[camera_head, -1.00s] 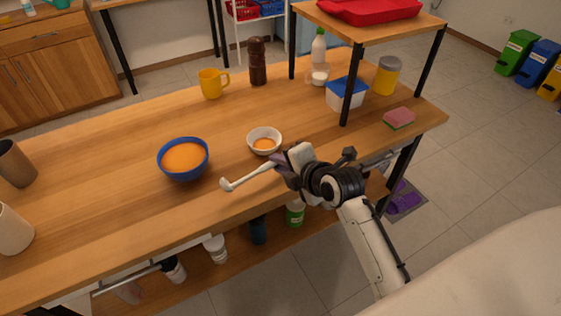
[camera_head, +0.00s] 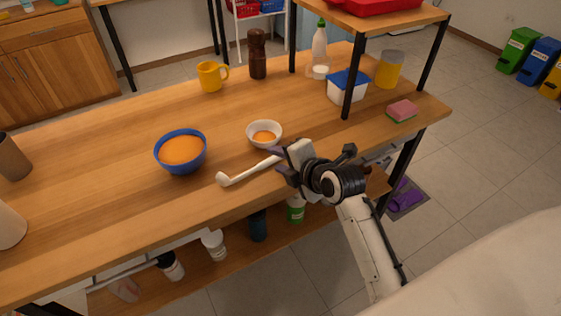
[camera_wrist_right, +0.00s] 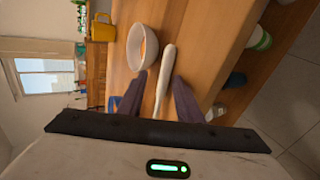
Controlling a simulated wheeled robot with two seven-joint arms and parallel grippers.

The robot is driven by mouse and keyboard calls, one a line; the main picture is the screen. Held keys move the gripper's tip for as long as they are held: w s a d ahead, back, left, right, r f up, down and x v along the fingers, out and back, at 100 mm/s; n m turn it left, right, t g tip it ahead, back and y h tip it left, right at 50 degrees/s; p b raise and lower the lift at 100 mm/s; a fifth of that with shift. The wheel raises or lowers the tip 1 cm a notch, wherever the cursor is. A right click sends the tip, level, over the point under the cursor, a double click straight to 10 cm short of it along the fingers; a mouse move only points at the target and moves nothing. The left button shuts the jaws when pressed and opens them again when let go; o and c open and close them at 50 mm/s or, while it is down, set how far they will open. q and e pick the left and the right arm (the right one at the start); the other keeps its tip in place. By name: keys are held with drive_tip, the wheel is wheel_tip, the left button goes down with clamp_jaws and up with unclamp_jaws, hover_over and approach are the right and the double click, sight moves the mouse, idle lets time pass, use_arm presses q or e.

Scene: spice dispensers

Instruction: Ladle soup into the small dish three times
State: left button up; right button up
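The white ladle (camera_head: 250,171) lies on the wooden table, its bowl end to the left. My right gripper (camera_head: 283,160) is by its handle's right end. In the right wrist view, the fingers (camera_wrist_right: 160,78) are spread, with the ladle handle (camera_wrist_right: 165,70) between them and a gap on either side. The small white dish (camera_head: 276,128) holds a little orange soup and stands just beyond the ladle. It also shows in the wrist view (camera_wrist_right: 133,48). The blue bowl (camera_head: 180,168) of orange soup stands left of the dish. My left gripper is not in view.
A yellow mug (camera_head: 211,77) and a brown pepper mill (camera_head: 257,55) stand at the back. A lidded container (camera_head: 346,90), yellow-grey canister (camera_head: 388,70) and sponge (camera_head: 401,111) are at the right, near a black shelf post (camera_head: 354,75). The table's middle left is clear.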

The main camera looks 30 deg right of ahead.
drive_tip(key=shift+s+f, duration=0.35)
drive_tip(key=shift+f, duration=0.35)
drive_tip(key=shift+s+d+r, duration=0.1)
drive_tip(key=shift+s+r, duration=0.15)
drive_tip(key=shift+s, duration=0.15)
drive_tip(key=r+v, duration=0.1)
drive_tip(key=v, duration=0.8)
drive_tip(key=shift+r+p, duration=0.2)
drive_tip(key=shift+p, duration=0.1)
drive_tip(key=s+a+f+m+g, duration=0.1)
drive_tip(key=s+a+f+m, duration=0.1)
drive_tip(key=s+f+m, duration=0.3)
drive_tip(key=s+a+f+m+g, duration=0.1)
drive_tip(key=s+a+f+m, duration=0.2)
drive_tip(key=s+f+m, duration=0.3)
drive_tip(key=s+a+f+m+g+y, duration=0.1)
drive_tip(key=s+a+f+m, duration=0.2)
drive_tip(key=f, duration=0.9)
drive_tip(key=s+m, duration=0.2)
drive_tip(key=m, duration=0.2)
drive_tip(key=shift+s+f, duration=0.15)
drive_tip(key=shift+s, duration=0.05)
drive_tip(key=shift+a, duration=0.1)
